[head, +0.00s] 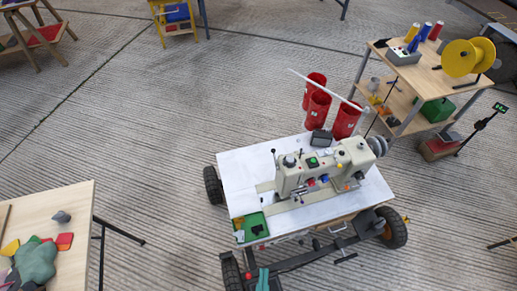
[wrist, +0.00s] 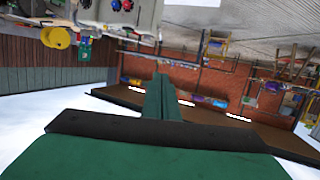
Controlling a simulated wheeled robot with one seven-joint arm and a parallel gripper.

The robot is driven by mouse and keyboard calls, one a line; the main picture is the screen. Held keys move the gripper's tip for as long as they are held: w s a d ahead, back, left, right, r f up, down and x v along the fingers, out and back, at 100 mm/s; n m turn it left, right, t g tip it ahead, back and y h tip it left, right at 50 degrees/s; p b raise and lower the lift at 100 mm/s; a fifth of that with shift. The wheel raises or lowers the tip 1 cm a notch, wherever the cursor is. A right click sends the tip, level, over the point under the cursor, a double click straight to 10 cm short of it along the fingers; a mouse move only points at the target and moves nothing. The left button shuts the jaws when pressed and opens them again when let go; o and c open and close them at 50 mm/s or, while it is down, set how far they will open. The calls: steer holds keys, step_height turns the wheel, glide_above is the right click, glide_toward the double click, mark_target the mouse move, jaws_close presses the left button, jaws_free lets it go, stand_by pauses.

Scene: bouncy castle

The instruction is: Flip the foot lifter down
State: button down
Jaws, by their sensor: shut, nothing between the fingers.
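A cream sewing machine (head: 325,172) stands on a white-topped wheeled table in the head view. It has coloured knobs and small levers on its front; the foot lifter is too small to pick out, so I cannot tell if it is up or down. In the wrist view part of the machine (wrist: 125,14) shows at the top edge, apart from my gripper. My gripper (wrist: 160,90) is green with a dark band, its fingers shut and empty. In the head view a teal part at the bottom edge (head: 262,280) looks like my gripper, in front of the table.
A green tray (head: 250,228) sits on the table's front left corner. Red cylinders (head: 318,104) stand behind the machine. A wooden shelf (head: 432,75) with a yellow spool (head: 468,57) is at back right. A wooden table (head: 50,215) is at left. Open floor lies between.

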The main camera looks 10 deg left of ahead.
steer(key=w+a+f+n, duration=0.2)
steer(key=w+f+n, duration=0.45)
steer(key=w, duration=0.35)
steer(key=n+g+h, duration=0.1)
steer(key=n+h, duration=0.1)
steer(key=n, duration=1)
glide_toward(273, 152)
steer(key=x, duration=0.6)
steer(key=shift+w+f, duration=0.15)
steer(key=shift+w, duration=0.1)
